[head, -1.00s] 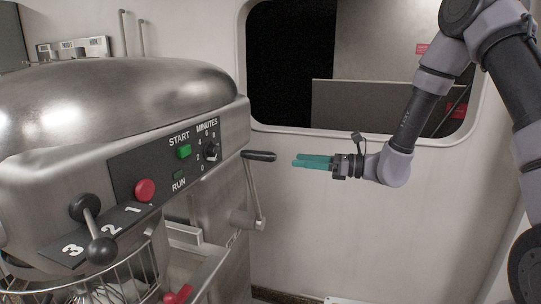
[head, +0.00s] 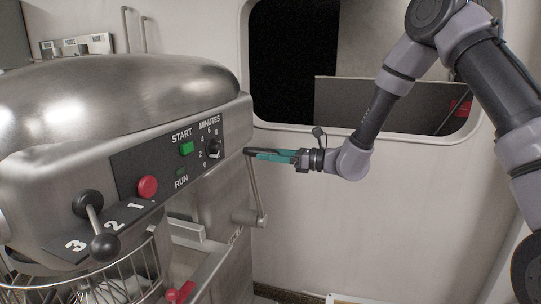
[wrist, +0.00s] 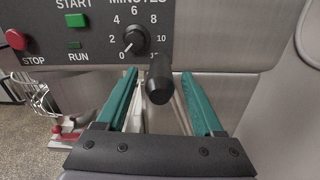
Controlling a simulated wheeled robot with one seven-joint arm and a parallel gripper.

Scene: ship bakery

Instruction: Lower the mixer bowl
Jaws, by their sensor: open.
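The steel mixer (head: 120,90) fills the left of the head view. A metal crank (head: 255,190) with a black handle grip is on its right side. In the wrist view the black grip (wrist: 160,82) points toward me, below the timer knob. My gripper (head: 268,156) has teal fingers and is level with the grip. In the wrist view the open fingers lie on either side of the grip, with gaps visible on both sides. The bowl itself is not clearly visible; a wire guard (head: 150,262) shows below the mixer head.
The control panel (head: 165,160) with green start button (head: 187,148), red stop button (head: 147,187) and timer knob (head: 214,148) is close to my fingers. A speed lever (head: 94,215) sticks out at lower left.

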